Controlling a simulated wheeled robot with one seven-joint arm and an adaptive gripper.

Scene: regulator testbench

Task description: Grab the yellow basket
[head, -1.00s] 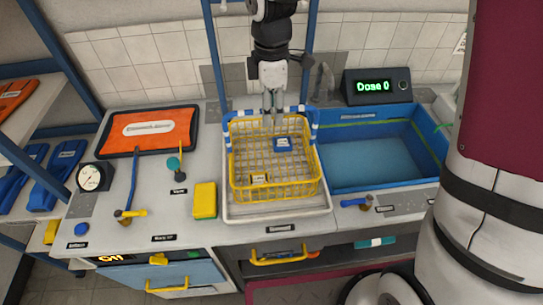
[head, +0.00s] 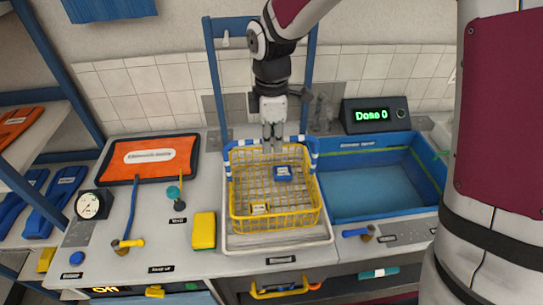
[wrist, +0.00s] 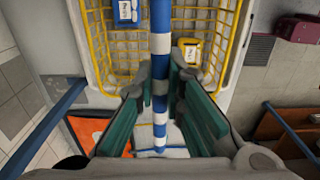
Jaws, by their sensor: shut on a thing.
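The yellow wire basket (head: 300,215) stands in the pale tray on the counter. A blue-and-white striped handle bar (head: 296,140) runs along its back. It holds a blue box (head: 283,173) and a small yellow-and-white box (head: 259,207). My gripper (head: 272,148) reaches down to the middle of the back bar. In the wrist view, the green-padded fingers of my gripper (wrist: 162,78) are shut on the striped handle (wrist: 160,18), one on each side. The basket's wire side (wrist: 96,50) shows there too.
A blue sink (head: 368,188) lies right of the basket. A yellow sponge (head: 204,231) is just left of the tray (head: 280,240). An orange tray (head: 150,157), a gauge (head: 90,206) and taps stand further left. Blue posts (head: 213,75) rise behind the basket.

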